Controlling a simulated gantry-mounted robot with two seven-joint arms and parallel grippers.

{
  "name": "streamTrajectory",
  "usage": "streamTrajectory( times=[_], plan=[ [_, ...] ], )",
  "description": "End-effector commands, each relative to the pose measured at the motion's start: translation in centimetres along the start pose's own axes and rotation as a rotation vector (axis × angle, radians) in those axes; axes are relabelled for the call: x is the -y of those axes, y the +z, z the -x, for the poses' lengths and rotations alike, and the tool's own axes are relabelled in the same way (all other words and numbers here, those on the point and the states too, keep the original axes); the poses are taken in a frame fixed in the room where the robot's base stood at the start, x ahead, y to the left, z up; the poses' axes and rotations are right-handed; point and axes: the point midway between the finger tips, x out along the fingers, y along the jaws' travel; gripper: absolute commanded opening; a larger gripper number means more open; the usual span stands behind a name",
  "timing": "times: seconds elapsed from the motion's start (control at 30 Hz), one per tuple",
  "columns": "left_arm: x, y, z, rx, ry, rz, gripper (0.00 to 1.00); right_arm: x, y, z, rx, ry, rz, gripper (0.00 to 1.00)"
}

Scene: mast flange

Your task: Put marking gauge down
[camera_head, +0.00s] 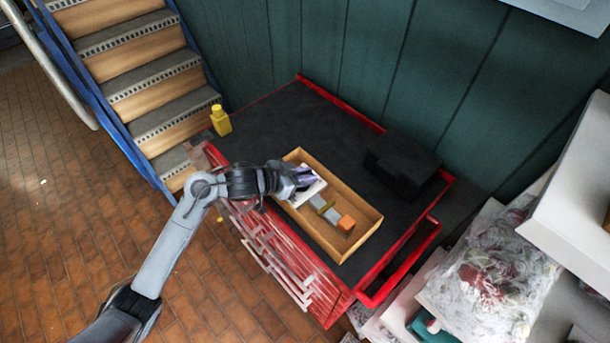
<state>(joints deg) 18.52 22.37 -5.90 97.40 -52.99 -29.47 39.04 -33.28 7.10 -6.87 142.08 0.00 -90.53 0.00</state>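My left gripper (318,201) reaches in from the left over a shallow wooden tray (362,238) on the dark top of a red tool cabinet. Its hand covers the tray's upper left part. At the fingers are a grey bar-like piece, which may be a finger or part of the gauge, and a small olive-yellow piece (327,207). An orange block (346,224) lies just beyond, inside the tray's outline. Which of these pieces make up the marking gauge, and whether the fingers grip them, I cannot tell. My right gripper is not in view.
A yellow bottle-like object (220,121) stands at the cabinet top's left corner. A black box (402,164) sits to the right of the tray. The cabinet top (300,120) behind the tray is clear. Stairs (150,80) rise at left; a wrapped clear bag (490,280) lies at right.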

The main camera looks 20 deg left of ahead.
Motion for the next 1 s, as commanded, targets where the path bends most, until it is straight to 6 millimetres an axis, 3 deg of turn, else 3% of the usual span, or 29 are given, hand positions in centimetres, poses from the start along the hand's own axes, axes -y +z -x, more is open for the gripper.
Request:
streamTrajectory(
  times=[0.03, 0.17, 0.57, 0.77, 1.0],
  plan=[
    [0.0, 0.0, 0.0, 0.001, 0.000, 0.000, 0.25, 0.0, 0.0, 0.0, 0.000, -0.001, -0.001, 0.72],
    [0.0, 0.0, 0.0, 0.001, 0.000, 0.000, 0.44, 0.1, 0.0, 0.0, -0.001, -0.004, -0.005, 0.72],
    [0.0, 0.0, 0.6, 0.001, 0.000, 0.000, 0.44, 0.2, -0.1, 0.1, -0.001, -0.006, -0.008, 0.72],
    [0.0, 0.0, 3.1, 0.003, -0.001, -0.003, 0.44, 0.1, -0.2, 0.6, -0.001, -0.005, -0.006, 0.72],
    [0.1, 0.0, 7.6, 0.003, -0.002, -0.003, 0.44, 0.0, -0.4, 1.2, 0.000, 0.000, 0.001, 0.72]
  ],
)
